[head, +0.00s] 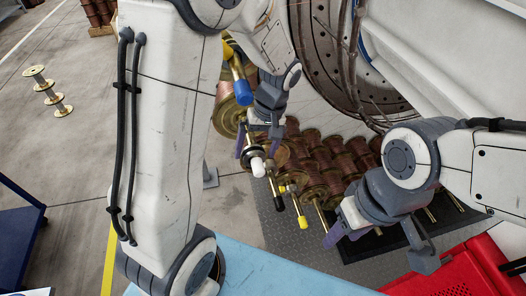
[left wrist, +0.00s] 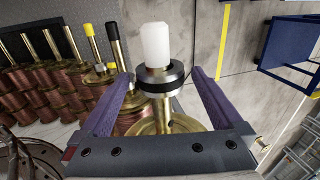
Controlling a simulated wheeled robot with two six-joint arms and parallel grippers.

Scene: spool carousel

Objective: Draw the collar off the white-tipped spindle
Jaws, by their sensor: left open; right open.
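The white-tipped spindle (left wrist: 156,45) points up in the left wrist view, and its white tip (head: 257,167) shows in the head view. A black collar with silver metal faces (left wrist: 160,79) sits around the spindle just below the white tip; it also shows in the head view (head: 253,153). My left gripper (left wrist: 162,76) is open, with one purple finger on each side of the collar. A gap shows between the fingers and the collar. My right gripper (head: 334,236) is at the right in the head view, away from this spindle; its fingers are partly hidden.
Close by are a black-tipped spindle (head: 279,204), a yellow-tipped spindle (head: 303,222) and a blue-tipped spindle (head: 243,91). Several copper spools (head: 325,150) crowd behind them. A light blue surface (head: 260,270) and a red crate (head: 465,272) lie in front.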

